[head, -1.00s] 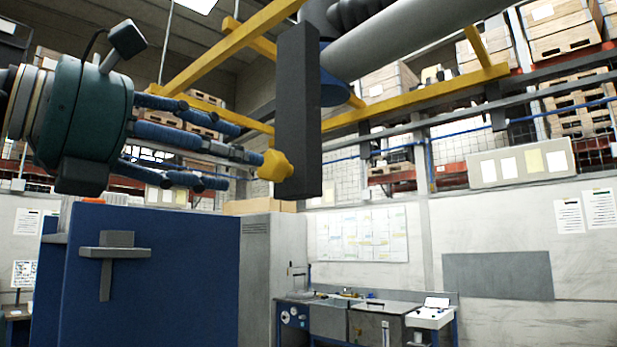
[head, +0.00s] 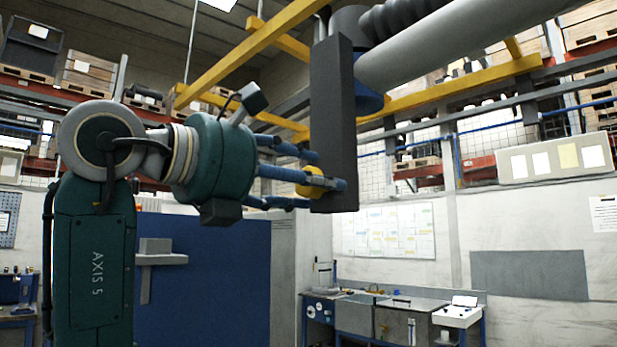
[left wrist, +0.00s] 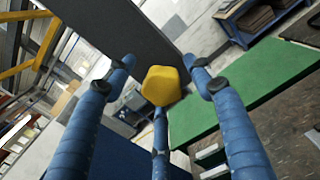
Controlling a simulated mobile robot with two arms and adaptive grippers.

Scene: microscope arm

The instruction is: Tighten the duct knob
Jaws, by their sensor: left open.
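The yellow duct knob (head: 311,184) sits on the left side of a dark grey vertical bar (head: 335,120) hanging from the duct. My left gripper (head: 318,184) comes in from the left with its blue fingers spread around the knob; in the head view a finger crosses in front of it and hides part. In the left wrist view the knob (left wrist: 161,86) lies between the open fingers (left wrist: 160,78), with two fingers above and one below. Contact with the knob cannot be told. My right gripper is not in view.
A grey duct (head: 445,48) and yellow beams (head: 250,50) run overhead. A blue panel (head: 215,280) stands below my left arm. A workbench (head: 380,305) is far back. Free room lies right of the bar.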

